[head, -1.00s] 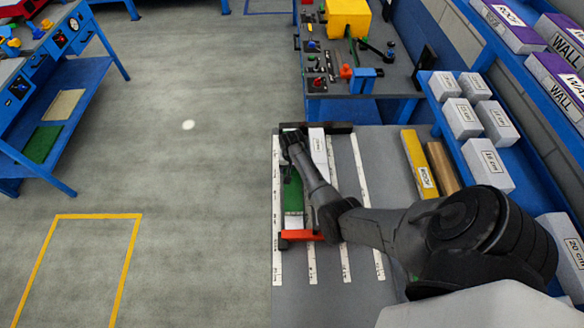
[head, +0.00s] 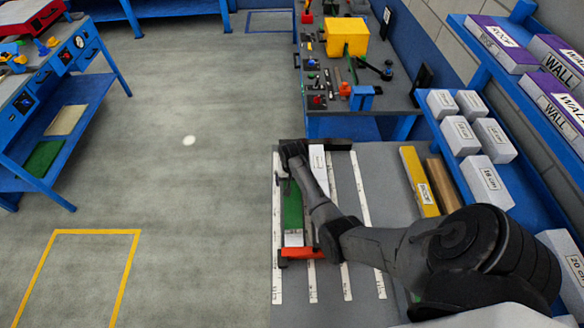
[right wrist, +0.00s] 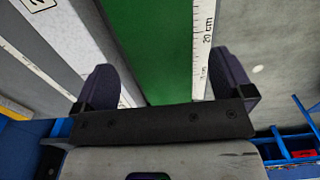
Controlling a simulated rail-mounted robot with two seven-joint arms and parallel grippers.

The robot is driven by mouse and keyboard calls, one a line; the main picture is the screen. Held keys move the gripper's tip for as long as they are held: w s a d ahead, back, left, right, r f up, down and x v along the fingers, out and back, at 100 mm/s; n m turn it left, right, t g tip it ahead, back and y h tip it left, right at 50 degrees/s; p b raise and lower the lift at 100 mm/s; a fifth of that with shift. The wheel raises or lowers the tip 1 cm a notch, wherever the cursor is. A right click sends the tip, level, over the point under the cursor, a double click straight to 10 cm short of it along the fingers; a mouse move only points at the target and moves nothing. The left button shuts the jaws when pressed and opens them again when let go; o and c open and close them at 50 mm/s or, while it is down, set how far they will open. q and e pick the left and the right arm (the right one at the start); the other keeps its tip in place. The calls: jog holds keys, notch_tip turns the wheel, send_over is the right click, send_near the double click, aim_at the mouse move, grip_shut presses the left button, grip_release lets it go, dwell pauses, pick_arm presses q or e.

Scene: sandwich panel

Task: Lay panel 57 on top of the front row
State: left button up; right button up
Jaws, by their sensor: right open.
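My right gripper (head: 291,150) is over the far end of the left row on the grey table, by the dark crossbar (head: 328,145). In the right wrist view the gripper (right wrist: 163,68) is open, with the green strip (right wrist: 150,45) in the gap between its fingers; I see no panel held. The green strip (head: 293,212) has a white piece (head: 293,239) at its near end, by a red-orange bar (head: 302,253). A white labelled block (head: 317,158) lies just right, partly behind my arm. No number 57 is readable. My left gripper is out of view.
White ruler strips (head: 341,190) run along the table. A yellow labelled bar (head: 420,181) and a brown bar (head: 444,186) lie at right. A blue shelf (head: 436,128) holds several white blocks (head: 487,182). A tool bench (head: 388,92) stands behind; open floor lies left.

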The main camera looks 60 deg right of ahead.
aim_at(292, 185)
notch_tip(292, 185, up, 10)
jog(key=p, duration=0.1)
jog(key=shift+r, duration=0.25)
